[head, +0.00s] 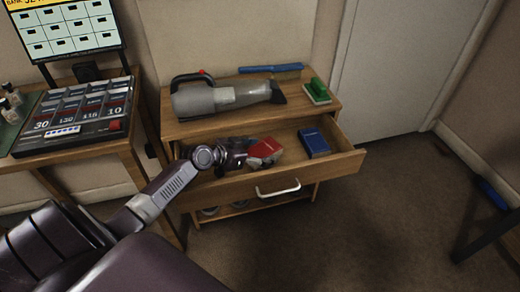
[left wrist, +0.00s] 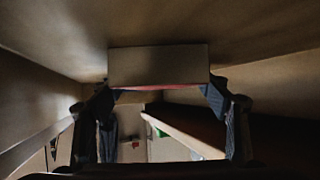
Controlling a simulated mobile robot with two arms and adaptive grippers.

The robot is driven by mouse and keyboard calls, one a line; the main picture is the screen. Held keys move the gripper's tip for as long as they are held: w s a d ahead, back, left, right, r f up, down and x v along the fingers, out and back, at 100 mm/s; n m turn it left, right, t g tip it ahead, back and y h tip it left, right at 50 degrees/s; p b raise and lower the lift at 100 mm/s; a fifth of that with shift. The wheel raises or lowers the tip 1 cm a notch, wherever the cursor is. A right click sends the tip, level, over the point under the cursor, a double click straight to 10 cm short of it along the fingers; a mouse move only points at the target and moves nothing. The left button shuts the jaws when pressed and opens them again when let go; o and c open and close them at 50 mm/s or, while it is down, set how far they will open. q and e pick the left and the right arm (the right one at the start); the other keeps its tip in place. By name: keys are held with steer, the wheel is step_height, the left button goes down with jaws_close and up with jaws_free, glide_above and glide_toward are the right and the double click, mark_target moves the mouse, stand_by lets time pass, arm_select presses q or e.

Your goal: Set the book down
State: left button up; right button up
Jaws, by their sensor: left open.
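A red book (head: 267,146) is in the open drawer (head: 344,161), right at the tips of my left gripper (head: 247,154). In the left wrist view the book (left wrist: 158,66) shows as a pale block with a thin red edge, between the two dark fingers. The fingers are open around it; I cannot tell whether either one touches it. Part of the book is hidden by the gripper in the head view. A blue book (head: 313,141) lies in the drawer to the right, apart from the gripper. My right gripper is not in view.
A grey handheld vacuum (head: 220,98), a blue-handled brush (head: 271,69) and a green-topped block (head: 317,91) stand on the cabinet top above the drawer. A side table (head: 130,150) with a button panel (head: 75,112) is at left. The floor at right is mostly clear.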

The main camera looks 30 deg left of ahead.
arm_select(q)
steer(key=shift+r, duration=0.2)
steer(key=shift+s+a+r, duration=0.1)
steer(key=shift+s, duration=0.2)
steer(key=p+v, duration=0.2)
steer(key=v, duration=0.9)
steer(key=shift+s, duration=0.15)
arm_select(e)
steer(key=s+x, duration=0.1)
steer(key=x, duration=0.6)
steer(key=shift+f, duration=0.25)
steer(key=shift+a, duration=0.1)
